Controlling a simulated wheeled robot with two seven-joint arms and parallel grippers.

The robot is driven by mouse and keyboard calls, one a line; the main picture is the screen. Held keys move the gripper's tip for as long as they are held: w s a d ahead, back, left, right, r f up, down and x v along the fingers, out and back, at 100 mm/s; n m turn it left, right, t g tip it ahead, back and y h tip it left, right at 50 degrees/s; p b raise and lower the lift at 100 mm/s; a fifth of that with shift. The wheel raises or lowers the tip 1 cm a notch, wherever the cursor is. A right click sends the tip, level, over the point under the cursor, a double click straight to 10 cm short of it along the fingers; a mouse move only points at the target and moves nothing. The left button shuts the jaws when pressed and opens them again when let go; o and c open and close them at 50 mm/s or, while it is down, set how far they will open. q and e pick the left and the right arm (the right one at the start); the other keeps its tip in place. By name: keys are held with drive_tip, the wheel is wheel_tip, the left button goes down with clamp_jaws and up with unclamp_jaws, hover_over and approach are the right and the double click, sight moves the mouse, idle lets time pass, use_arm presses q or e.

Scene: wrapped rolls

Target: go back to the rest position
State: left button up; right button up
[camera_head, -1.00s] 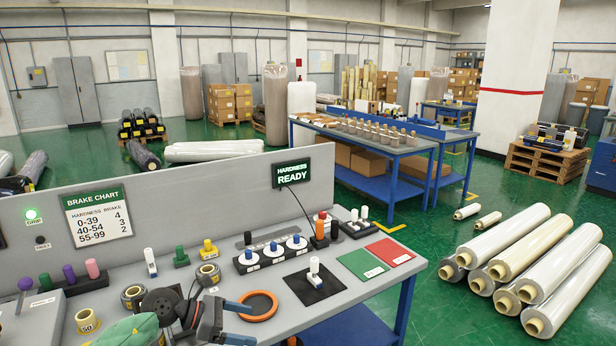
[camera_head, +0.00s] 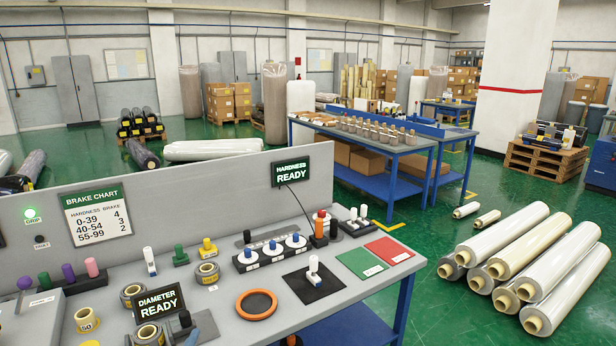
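Neither of my grippers shows clearly in the head view. The grey workbench (camera_head: 225,320) lies in front of me with nothing of my arm over its middle. On it stand small rolls, one beside the lit DIAMETER READY display (camera_head: 159,302) and another roll (camera_head: 207,273) farther back. An orange ring (camera_head: 257,304) lies flat on the bench. A white-handled piece (camera_head: 314,268) stands upright on a black pad (camera_head: 315,285). A small dark block (camera_head: 186,322) sits by the display at the near edge.
An upright panel with a brake chart (camera_head: 97,215) and a HARDNESS READY display (camera_head: 291,173) backs the bench. Green (camera_head: 361,263) and red (camera_head: 389,249) mats lie at its right end. Several wrapped rolls (camera_head: 545,270) lie on the floor at right. Green floor between is clear.

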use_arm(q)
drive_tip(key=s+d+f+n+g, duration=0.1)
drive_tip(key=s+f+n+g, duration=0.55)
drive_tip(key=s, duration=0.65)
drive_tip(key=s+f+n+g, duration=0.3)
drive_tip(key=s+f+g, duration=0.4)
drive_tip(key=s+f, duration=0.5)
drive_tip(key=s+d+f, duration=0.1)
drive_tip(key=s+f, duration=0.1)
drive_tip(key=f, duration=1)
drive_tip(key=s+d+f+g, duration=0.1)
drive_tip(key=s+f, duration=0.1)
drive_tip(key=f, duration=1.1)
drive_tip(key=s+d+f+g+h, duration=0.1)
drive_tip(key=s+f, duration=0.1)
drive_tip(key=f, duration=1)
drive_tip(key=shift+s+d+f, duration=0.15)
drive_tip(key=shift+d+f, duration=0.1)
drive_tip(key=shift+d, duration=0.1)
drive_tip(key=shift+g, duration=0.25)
